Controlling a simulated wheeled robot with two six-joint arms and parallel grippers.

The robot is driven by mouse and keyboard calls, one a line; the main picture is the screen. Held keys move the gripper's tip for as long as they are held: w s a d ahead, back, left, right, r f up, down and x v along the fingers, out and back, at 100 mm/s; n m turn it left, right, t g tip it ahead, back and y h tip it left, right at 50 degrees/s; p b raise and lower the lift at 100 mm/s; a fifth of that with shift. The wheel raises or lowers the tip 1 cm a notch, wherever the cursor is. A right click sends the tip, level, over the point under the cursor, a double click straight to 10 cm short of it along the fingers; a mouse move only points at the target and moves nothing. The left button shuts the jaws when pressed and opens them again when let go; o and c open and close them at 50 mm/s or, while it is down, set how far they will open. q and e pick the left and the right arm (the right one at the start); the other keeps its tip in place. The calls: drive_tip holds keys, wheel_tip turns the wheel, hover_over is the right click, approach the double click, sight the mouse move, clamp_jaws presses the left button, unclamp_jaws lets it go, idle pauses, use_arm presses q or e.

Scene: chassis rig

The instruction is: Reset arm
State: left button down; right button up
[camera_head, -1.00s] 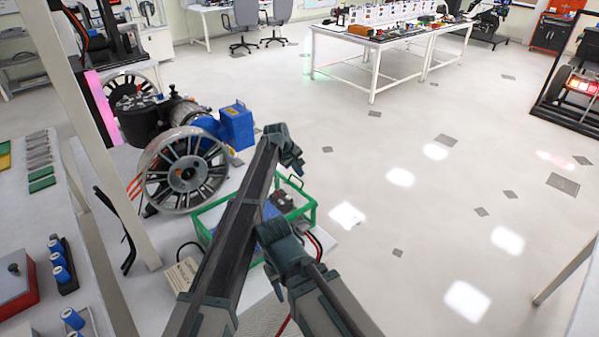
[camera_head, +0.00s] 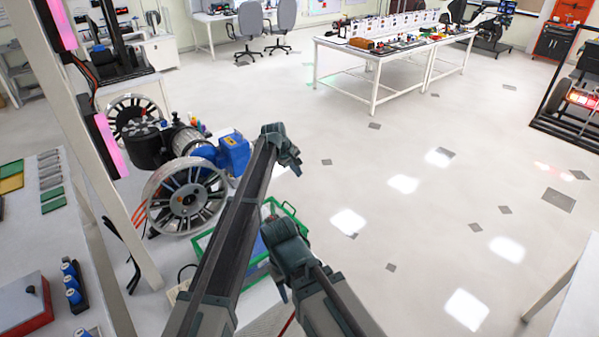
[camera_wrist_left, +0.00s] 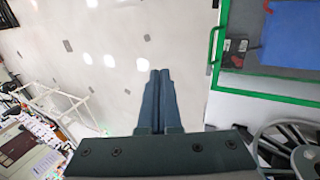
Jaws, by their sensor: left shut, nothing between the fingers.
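My left arm comes in from the lower left of the head view as a long dark link. Its gripper (camera_head: 296,168) hangs at the far end, small and dark, over the floor beyond the tray's far right corner. In the left wrist view the two dark fingers (camera_wrist_left: 160,76) lie together, shut and empty, against pale floor. They are left of a green-rimmed tray (camera_wrist_left: 211,60), apart from it. A second dark arm part (camera_head: 288,245) of mine covers part of the tray in the head view. My right gripper cannot be made out.
A spoked wheel (camera_head: 187,198) and a blue motor (camera_head: 235,152) stand on the bench left of my arm. The green tray (camera_head: 204,236) lies partly behind my arm. A white post (camera_head: 110,190) rises at left. Open floor (camera_head: 430,230) spreads to the right.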

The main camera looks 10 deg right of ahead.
use_arm(q)
drive_tip(key=shift+r, duration=0.1)
use_arm(e)
drive_tip(key=shift+r, duration=0.1)
use_arm(q)
drive_tip(key=s+a+f+m+g+y, duration=0.1)
drive_tip(key=s+a+m, duration=0.1)
drive_tip(key=s+a, duration=0.95)
drive_tip(key=s+a+m+y, duration=0.2)
drive_tip(key=s+a, duration=0.7)
drive_tip(key=s, duration=0.6)
drive_tip(key=s+a+f+m+g+y, duration=0.1)
drive_tip(key=s+a+m, duration=0.1)
drive_tip(key=s+a, duration=0.95)
drive_tip(key=s+d+f+m+g+y+b, duration=0.1)
drive_tip(key=s+d+f+m+b, duration=0.3)
drive_tip(key=s+d, duration=0.3)
drive_tip(key=d, duration=0.5)
drive_tip(key=shift+s+f+y+b, duration=0.3)
drive_tip(key=shift+s, duration=0.1)
use_arm(e)
wheel_tip(320, 180, down, 5)
drive_tip(key=shift+r, duration=0.2)
